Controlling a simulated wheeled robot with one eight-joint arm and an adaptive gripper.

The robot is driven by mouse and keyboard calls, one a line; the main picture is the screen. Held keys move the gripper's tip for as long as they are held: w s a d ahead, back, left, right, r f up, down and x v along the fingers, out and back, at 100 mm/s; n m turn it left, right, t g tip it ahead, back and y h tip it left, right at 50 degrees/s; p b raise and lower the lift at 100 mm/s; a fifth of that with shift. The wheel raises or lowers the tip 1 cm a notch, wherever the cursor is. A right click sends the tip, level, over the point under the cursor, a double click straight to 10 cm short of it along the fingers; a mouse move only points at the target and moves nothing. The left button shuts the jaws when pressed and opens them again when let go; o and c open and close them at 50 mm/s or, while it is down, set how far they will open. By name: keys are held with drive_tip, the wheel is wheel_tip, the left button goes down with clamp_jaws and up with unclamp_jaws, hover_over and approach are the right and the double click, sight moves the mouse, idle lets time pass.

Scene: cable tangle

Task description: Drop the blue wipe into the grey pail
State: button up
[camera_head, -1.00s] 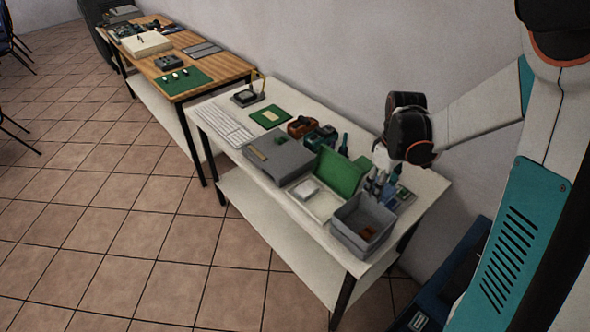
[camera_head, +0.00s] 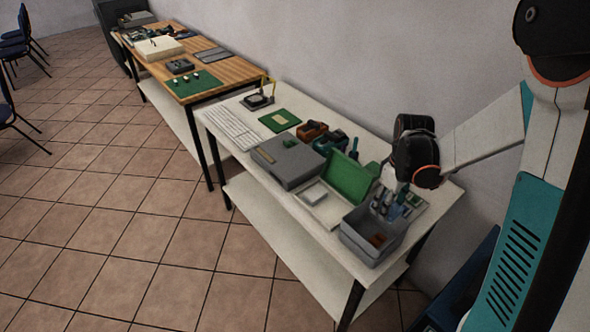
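A grey open-topped box (camera_head: 357,243), the only pail-like grey container I make out, stands at the near right end of the white table. Something brown lies inside it. My gripper (camera_head: 388,207) points down at the box's back edge, overlapping it in the picture. Its fingers are small and blurred, so I cannot tell whether they are open or shut. A small blue patch (camera_head: 396,211) shows right at the fingers. It may be the blue wipe, but I cannot tell whether it is held or lies behind them.
A green-lidded open case (camera_head: 350,178) stands left of the box, with a grey case (camera_head: 287,160) beyond it. Small tools and a board crowd the back edge near my gripper. A dark blue bin (camera_head: 463,283) stands on the floor at right. A wooden table (camera_head: 225,68) stands farther off.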

drive_tip(key=o, duration=0.5)
drive_tip(key=shift+r, duration=0.1)
wheel_tip(320, 180, up, 12)
idle(0.4)
drive_tip(key=s+a+r+m+t+b, duration=0.15)
drive_tip(key=s+a+r+t, duration=0.25)
drive_tip(key=a+r, duration=0.45)
drive_tip(key=s+a+f+m+t+b, duration=0.1)
drive_tip(key=s+f+m, duration=0.1)
drive_tip(key=s, duration=0.4)
drive_tip(key=s+a+f+m+t+b, duration=0.1)
drive_tip(key=s+f+m+t, duration=0.1)
drive_tip(key=s, duration=0.4)
drive_tip(key=shift+s+f+m, duration=0.15)
drive_tip(key=shift+f+m, duration=0.5)
drive_tip(key=shift+f, duration=0.1)
